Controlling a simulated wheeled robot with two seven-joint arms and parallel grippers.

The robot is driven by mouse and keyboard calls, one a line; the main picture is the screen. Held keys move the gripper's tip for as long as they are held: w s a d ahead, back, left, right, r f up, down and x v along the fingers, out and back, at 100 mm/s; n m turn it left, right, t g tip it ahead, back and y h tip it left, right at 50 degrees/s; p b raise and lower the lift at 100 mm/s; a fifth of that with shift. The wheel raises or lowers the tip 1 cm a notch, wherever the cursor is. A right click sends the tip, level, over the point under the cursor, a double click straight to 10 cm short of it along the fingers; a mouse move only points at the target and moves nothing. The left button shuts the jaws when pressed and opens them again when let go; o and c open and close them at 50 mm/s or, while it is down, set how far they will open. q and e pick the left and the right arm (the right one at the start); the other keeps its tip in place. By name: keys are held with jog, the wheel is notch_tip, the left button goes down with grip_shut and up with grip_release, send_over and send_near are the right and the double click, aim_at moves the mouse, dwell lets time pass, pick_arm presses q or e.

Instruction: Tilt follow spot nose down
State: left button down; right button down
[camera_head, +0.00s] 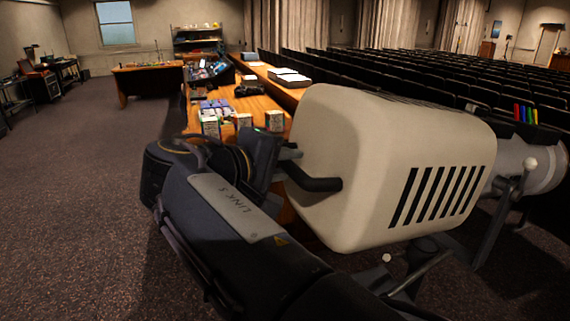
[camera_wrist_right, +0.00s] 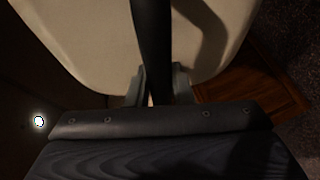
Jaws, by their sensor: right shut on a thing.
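The follow spot (camera_head: 385,165) is a large cream lamp housing with dark vent slots, at the right of the head view. Its grey nose barrel (camera_head: 528,166) points to the right. A black rear handle (camera_head: 315,182) sticks out of its back end. My right gripper (camera_head: 290,156) is at that back end, shut on the handle. In the right wrist view the black handle (camera_wrist_right: 152,45) runs down between the fingers (camera_wrist_right: 158,88), with the cream housing (camera_wrist_right: 85,35) behind it. The exact finger contact is dark and partly hidden. My left gripper is not in view.
The stand (camera_head: 420,262) and its yoke hold the lamp from below. Coloured levers (camera_head: 525,114) sit on top of the barrel. Behind is a wooden desk (camera_head: 252,103) with small boxes (camera_head: 210,122). Rows of dark seats (camera_head: 420,80) fill the right. Carpet (camera_head: 80,165) is clear at left.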

jog(key=shift+w+d+r, duration=0.1)
jog(key=shift+d+r, duration=0.05)
jog(key=shift+r, duration=0.45)
jog(key=c, duration=1.6)
grip_release()
jog(key=o, duration=0.3)
jog(key=shift+f, duration=0.1)
jog(key=shift+a, duration=0.2)
jog(key=b+v, duration=0.1)
jog(key=v, duration=0.6)
jog(key=shift+s, duration=0.35)
jog(key=shift+a, duration=0.1)
